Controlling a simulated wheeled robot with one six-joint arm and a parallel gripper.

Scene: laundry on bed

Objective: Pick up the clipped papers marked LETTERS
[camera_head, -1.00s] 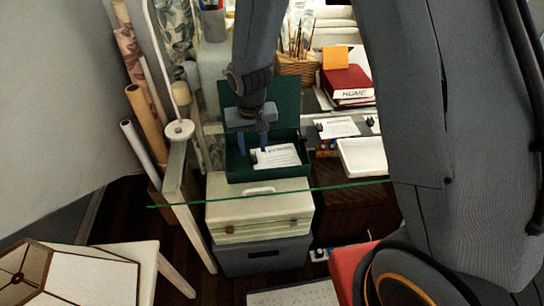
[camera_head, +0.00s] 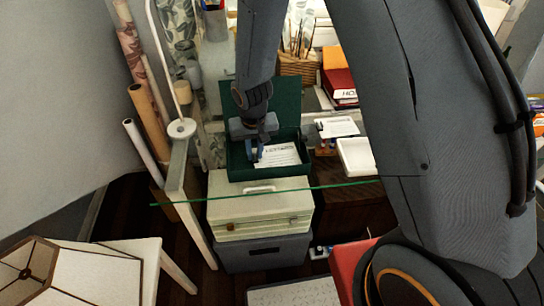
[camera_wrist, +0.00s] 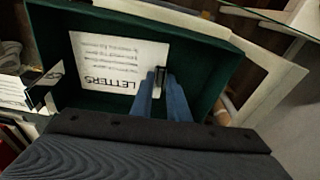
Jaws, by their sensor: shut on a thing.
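The clipped papers marked LETTERS (camera_wrist: 110,65) lie in the open dark green box, with a black clip (camera_wrist: 159,76) at one edge. In the head view the white sheets (camera_head: 280,155) show inside the box, below my gripper. My gripper (camera_wrist: 157,78) has its two blue fingers closed in on the black clip. In the head view the gripper (camera_head: 260,155) reaches down into the box. The green box (camera_head: 290,172) has its lid raised behind it. Whether the papers are off the box floor, I cannot tell.
The box stands on a cream case (camera_head: 260,210) above a grey bin (camera_head: 265,254). A glass shelf edge (camera_head: 340,186) crosses in front. A white tray (camera_head: 357,156) and other clipped papers (camera_head: 337,127) lie to the right. Paper rolls (camera_head: 150,120) lean at the left.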

